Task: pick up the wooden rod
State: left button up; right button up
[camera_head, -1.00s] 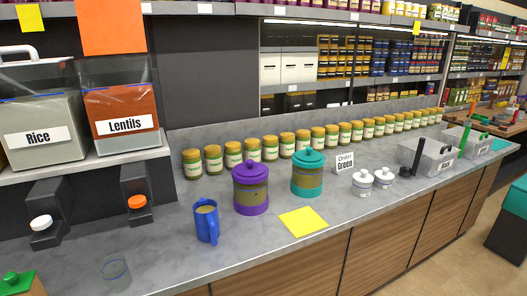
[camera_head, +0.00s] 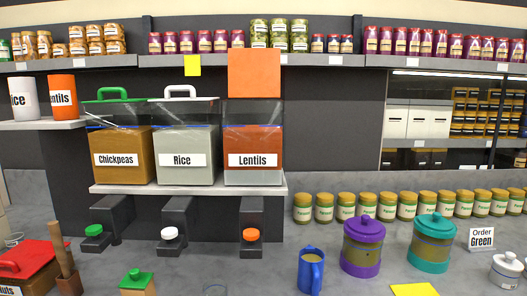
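A brown wooden rod (camera_head: 67,268) stands nearly upright, slightly tilted, at the lower left of the head view. It is beside the right side of a red-lidded box (camera_head: 30,262). Its lower end widens into a wooden piece near the bottom edge of the picture. I cannot tell whether the rod rests in that piece or is one with it. Neither of my grippers shows in this view.
Chickpeas, rice and lentils dispensers (camera_head: 182,140) stand on a shelf, with spouts over the grey counter. A green-topped wooden block (camera_head: 137,284), a blue mug (camera_head: 311,270), a purple jar (camera_head: 362,247) and a teal jar (camera_head: 431,243) stand on the counter.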

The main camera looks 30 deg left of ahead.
aim_at(54, 227)
jog(key=u, duration=2.2)
jog(key=z, duration=1.3)
jog(key=u, duration=1.3)
jog(key=i+j+z, duration=0.15)
jog(key=i+j, duration=0.15)
jog(key=i+j+z, duration=0.1)
jog(key=i+j, duration=0.15)
jog(key=j, duration=0.3)
